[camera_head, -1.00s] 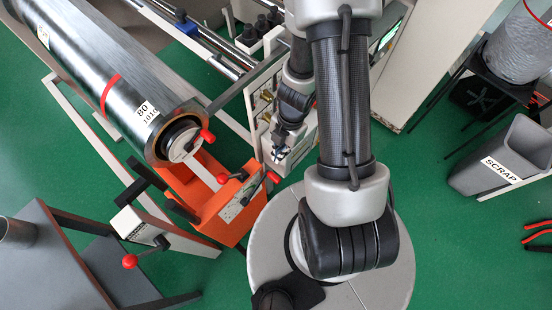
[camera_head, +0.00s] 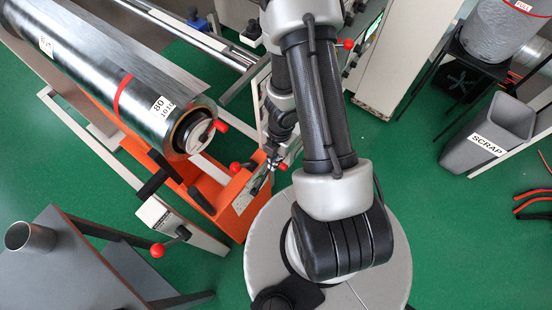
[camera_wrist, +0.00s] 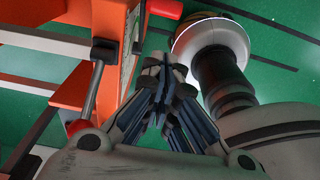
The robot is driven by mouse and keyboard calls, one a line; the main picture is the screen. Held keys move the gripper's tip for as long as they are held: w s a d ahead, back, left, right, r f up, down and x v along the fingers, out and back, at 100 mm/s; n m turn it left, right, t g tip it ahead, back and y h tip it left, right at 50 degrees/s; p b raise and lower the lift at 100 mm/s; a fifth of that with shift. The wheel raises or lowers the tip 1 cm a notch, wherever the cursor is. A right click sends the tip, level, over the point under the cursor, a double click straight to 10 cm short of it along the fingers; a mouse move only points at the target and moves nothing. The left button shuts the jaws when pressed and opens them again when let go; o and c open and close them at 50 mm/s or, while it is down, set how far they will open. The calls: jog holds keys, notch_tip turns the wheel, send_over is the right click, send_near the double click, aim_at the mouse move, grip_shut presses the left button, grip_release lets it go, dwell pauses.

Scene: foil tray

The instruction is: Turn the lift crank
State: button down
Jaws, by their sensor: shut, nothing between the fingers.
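The orange lift (camera_head: 228,208) stands under the end of a big foil roll (camera_head: 135,90). A dark crank arm with a red knob (camera_head: 283,166) is at its panel, partly hidden by my arm; another red knob (camera_head: 235,167) is beside it. I cannot tell for sure which is the lift crank. My gripper (camera_head: 270,157) is close to this panel in the head view. In the wrist view my gripper (camera_wrist: 163,68) is shut and empty in front of the orange frame (camera_wrist: 115,25). A red handle (camera_wrist: 165,8) lies beyond its tips; a grey rod with a red ball (camera_wrist: 80,127) is at left.
A grey table (camera_head: 70,270) holds a metal cup (camera_head: 28,238). The scrap bin (camera_head: 490,135) is at right.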

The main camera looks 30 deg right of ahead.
aim_at(279, 167)
notch_tip(279, 167, down, 8)
jog(key=d+b, duration=0.1)
jog(key=b, duration=0.4)
jog(key=shift+w+d, duration=0.3)
jog(key=shift+f, duration=0.1)
jog(key=w+d+f+p, duration=0.1)
jog(key=d+f+p, duration=0.1)
jog(key=d+f, duration=0.2)
jog(key=shift+w+f, duration=0.2)
jog(key=shift+w, duration=0.05)
